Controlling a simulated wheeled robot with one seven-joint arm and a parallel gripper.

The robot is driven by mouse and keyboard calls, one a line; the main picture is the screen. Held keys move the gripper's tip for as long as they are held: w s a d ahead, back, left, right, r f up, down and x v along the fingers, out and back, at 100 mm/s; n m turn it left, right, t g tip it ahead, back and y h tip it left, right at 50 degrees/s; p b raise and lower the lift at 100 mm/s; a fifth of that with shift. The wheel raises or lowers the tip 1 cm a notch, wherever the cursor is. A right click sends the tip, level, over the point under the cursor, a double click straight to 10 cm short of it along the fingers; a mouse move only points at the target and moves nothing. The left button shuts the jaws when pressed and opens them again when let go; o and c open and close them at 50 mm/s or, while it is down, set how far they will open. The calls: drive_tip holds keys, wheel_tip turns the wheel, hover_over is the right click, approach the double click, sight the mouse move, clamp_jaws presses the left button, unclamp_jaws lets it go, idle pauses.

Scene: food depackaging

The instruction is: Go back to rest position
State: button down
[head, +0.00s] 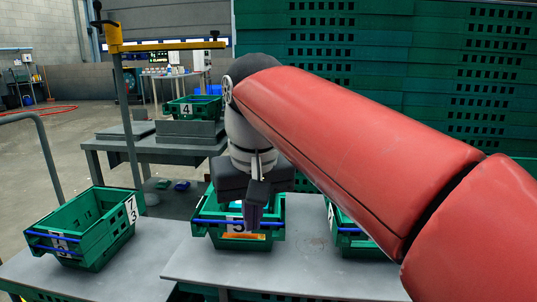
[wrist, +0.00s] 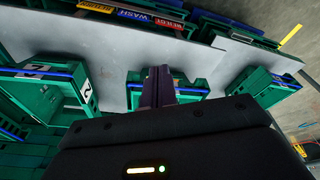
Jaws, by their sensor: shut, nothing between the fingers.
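My gripper (head: 256,200) hangs from my red arm over the middle green crate (head: 210,213), which carries a white number 5 label. In the wrist view my gripper (wrist: 158,78) shows its dark purple fingers pressed together, with nothing between them. The fingers overlap part of the crate behind them, and I cannot tell their exact height above it. A strip of orange shows low in the crate, partly hidden by the gripper.
A green crate (head: 85,226) stands on the left grey table. Another crate (head: 347,232) is partly hidden behind my arm at right. Crate number 4 (head: 190,106) stands on a table behind. A yellow-topped post (head: 126,115) rises at left. Stacked green crates (head: 400,50) wall the back right.

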drive_tip(key=s+d+f+m+t, duration=0.1)
drive_tip(key=s+d+f+m, duration=0.1)
drive_tip(key=s+d+f, duration=0.3)
drive_tip(key=s+d+f+m+t, duration=0.1)
drive_tip(key=s+d+f, duration=0.5)
drive_tip(key=d+f, duration=0.7)
drive_tip(key=shift+f+m+t+h, duration=0.3)
drive_tip(key=shift+m+t, duration=0.1)
drive_tip(key=shift+t, duration=0.3)
